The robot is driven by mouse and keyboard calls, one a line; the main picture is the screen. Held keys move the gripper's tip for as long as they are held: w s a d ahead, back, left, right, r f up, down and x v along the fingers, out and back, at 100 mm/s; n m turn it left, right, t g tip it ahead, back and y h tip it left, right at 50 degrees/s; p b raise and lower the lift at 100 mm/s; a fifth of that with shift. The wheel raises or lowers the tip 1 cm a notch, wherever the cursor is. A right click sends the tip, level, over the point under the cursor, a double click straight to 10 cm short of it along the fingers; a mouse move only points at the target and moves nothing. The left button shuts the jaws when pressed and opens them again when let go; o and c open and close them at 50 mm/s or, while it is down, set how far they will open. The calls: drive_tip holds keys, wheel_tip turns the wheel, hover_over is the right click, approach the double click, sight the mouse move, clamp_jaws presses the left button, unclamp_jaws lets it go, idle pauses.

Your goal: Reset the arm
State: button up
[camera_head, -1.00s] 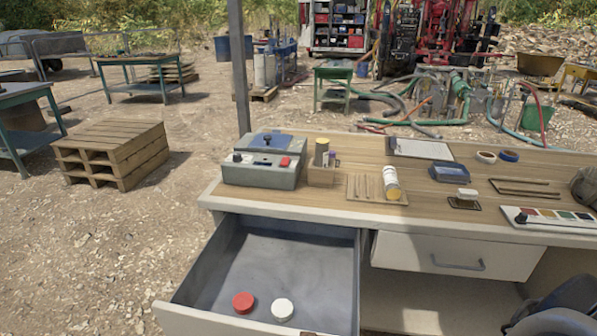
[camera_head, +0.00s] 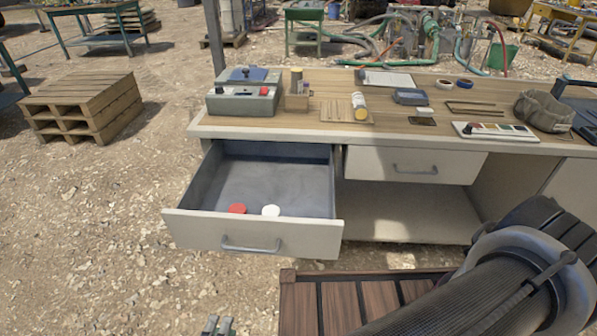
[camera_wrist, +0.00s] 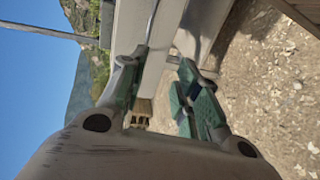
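My gripper (camera_wrist: 158,66) has its two green-padded fingers apart in the wrist view, with nothing between them. In the head view only the tips of my gripper (camera_head: 217,327) show at the bottom edge, low in front of the desk and apart from it. My dark arm fills the lower right of the head view. The left drawer (camera_head: 290,237) of the desk is pulled out. A red lid (camera_head: 237,208) and a white lid (camera_head: 271,210) lie in it near its front.
The desk top (camera_head: 320,128) holds a grey control box (camera_head: 243,100), a yellow-white bottle (camera_head: 359,105), a clipboard (camera_head: 386,79) and a brown pouch (camera_head: 545,110). The right drawer (camera_head: 415,163) is shut. A wooden pallet stack (camera_head: 82,107) stands at left. Open gravel lies left of the desk.

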drive_tip(key=w+d+r+m+g+h, duration=0.3)
drive_tip(key=w+r, duration=0.5)
drive_tip(key=w, duration=0.1)
drive_tip(key=w+d+r+m+g+h, duration=0.3)
drive_tip(key=w+r+h, duration=0.1)
drive_tip(key=w+r, duration=0.35)
drive_tip(key=w+d+r+m+g, duration=0.45)
drive_tip(key=w+d+r, duration=0.55)
drive_tip(key=d, duration=0.3)
drive_tip(key=d+r+m+g+y, duration=0.2)
drive_tip(key=d+r, duration=0.3)
drive_tip(key=d, duration=0.5)
drive_tip(key=d+r+m+g+y, duration=0.1)
drive_tip(key=d+r+g+y, duration=0.15)
drive_tip(key=d+r, duration=0.45)
drive_tip(key=s+d+r+m+t+y, duration=0.1)
drive_tip(key=s+d+m+t, duration=0.1)
drive_tip(key=s+d, duration=0.3)
drive_tip(key=s+d+r+m+t+y, duration=0.1)
drive_tip(key=s+d+y, duration=0.1)
drive_tip(key=s+d, duration=0.4)
drive_tip(key=d, duration=0.5)
drive_tip(key=shift+d+r+m+t, duration=0.35)
drive_tip(key=shift+t, duration=0.05)
drive_tip(key=shift+y, duration=0.25)
